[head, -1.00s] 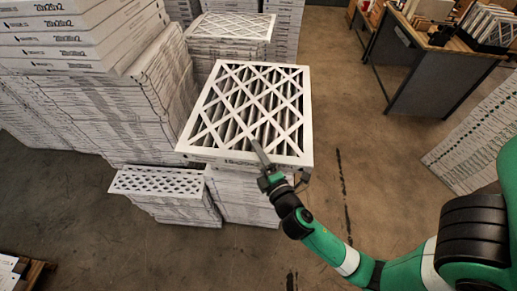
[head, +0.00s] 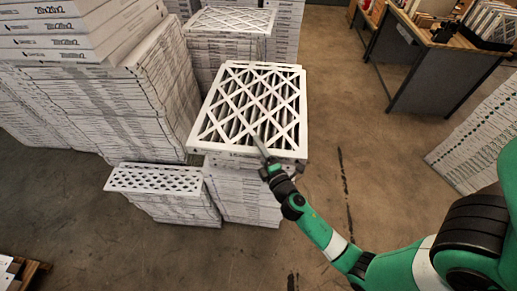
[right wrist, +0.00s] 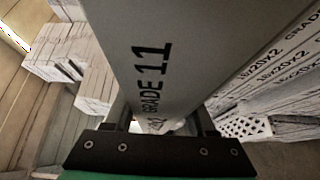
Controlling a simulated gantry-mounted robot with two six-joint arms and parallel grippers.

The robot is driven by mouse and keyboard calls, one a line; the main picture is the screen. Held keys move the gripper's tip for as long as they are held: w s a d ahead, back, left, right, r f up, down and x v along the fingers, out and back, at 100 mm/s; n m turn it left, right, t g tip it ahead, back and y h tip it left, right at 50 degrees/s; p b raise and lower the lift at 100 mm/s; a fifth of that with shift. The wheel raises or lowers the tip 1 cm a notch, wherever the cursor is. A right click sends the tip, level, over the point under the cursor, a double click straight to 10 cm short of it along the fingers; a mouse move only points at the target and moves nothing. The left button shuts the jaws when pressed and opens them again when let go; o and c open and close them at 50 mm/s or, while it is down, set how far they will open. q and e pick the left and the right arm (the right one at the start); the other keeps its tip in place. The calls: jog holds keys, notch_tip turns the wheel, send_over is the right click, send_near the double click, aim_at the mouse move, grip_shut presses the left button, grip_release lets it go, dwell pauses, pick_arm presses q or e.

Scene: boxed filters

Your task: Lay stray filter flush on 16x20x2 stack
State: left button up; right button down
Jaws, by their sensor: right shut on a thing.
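The stray filter (head: 247,140), white-framed with a diagonal lattice over dark pleats, lies about level over the 16x20x2 stack (head: 243,195). My right gripper (head: 264,155) is shut on its near edge. In the right wrist view, the filter's side (right wrist: 165,60), printed "GRADE 11", runs between the jaws of the gripper (right wrist: 150,130). A strip of white frame shows just past the filter's far edge, so the two are not fully lined up there. Whether the filter touches the stack cannot be told. The stack's labelled sides (right wrist: 275,65) also show in the right wrist view. My left gripper is not in view.
A tall 20x25x2 stack (head: 110,100) stands close on the left. A low stack with a perforated top (head: 155,180) is at the front left, another stack (head: 230,20) behind. A workbench (head: 435,65) stands at the back right. The floor right of the stack is clear.

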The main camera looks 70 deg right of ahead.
jog(key=shift+f, duration=0.1)
jog(key=shift+c, duration=1.1)
grip_release()
jog(key=shift+r, duration=0.3)
jog(key=b+v, duration=0.3)
jog(key=v, duration=0.9)
jog(key=shift+f, duration=0.15)
